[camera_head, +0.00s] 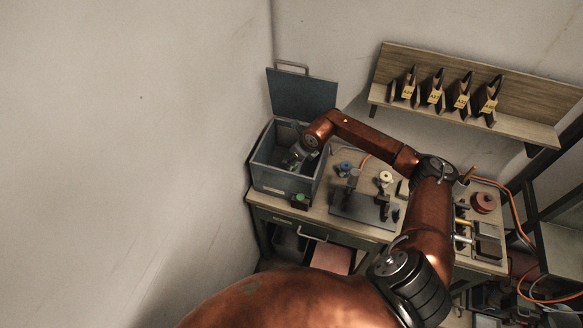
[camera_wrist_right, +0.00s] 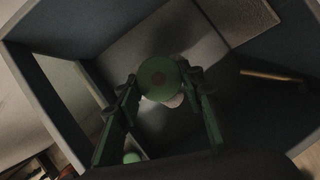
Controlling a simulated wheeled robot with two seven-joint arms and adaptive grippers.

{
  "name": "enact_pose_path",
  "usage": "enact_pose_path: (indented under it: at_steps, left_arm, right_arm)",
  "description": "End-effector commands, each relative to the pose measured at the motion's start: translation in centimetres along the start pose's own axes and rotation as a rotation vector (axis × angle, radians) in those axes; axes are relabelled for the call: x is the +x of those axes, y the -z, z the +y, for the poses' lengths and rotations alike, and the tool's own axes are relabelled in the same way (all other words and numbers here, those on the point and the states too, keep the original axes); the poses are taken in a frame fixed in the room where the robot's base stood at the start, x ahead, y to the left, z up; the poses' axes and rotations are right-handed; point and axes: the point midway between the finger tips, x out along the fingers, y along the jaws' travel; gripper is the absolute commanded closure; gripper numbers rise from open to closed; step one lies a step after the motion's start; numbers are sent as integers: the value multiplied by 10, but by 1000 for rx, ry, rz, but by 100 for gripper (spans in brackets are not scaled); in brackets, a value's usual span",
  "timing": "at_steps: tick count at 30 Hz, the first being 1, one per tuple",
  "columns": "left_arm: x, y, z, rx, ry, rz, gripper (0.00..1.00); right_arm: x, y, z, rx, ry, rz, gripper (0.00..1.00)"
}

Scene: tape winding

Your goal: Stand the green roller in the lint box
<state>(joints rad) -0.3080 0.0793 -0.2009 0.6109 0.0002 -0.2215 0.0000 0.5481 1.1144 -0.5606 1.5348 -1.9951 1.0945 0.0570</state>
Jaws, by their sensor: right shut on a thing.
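The lint box (camera_head: 274,181) is a blue-grey open box at the left end of the bench, with its lid (camera_head: 303,95) raised at the back. My right gripper (camera_head: 293,161) reaches down inside it. In the right wrist view the fingers of my right gripper (camera_wrist_right: 158,86) are closed on the green roller (camera_wrist_right: 159,75), seen end-on as a round green disc. The dark inner walls of the box surround it there. Whether the roller touches the box floor I cannot tell. My left gripper is not in view.
A small dark block with a green top (camera_head: 300,200) sits by the box's front. A grey plate (camera_head: 362,206) with fixtures lies right of the box. A wooden shelf (camera_head: 530,97) with several tagged holders hangs above. A thin wooden handle (camera_wrist_right: 270,76) shows in the wrist view.

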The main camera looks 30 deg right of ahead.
Motion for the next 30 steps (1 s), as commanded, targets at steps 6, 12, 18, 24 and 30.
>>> enact_pose_path:
  at_steps: [6, 12, 18, 24, 30]
  left_arm:
    - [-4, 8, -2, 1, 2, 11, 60]
    - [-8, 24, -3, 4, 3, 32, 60]
    - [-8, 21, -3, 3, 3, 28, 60]
    - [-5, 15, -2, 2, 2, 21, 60]
    - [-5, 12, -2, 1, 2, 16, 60]
  right_arm:
    - [25, 10, 3, -1, -3, -1, 93]
    - [48, 22, 5, -2, -3, 1, 93]
    - [54, 23, 5, -4, -3, -2, 93]
    - [57, 25, 5, -5, -2, -1, 93]
    - [57, 25, 5, -4, -2, -1, 53]
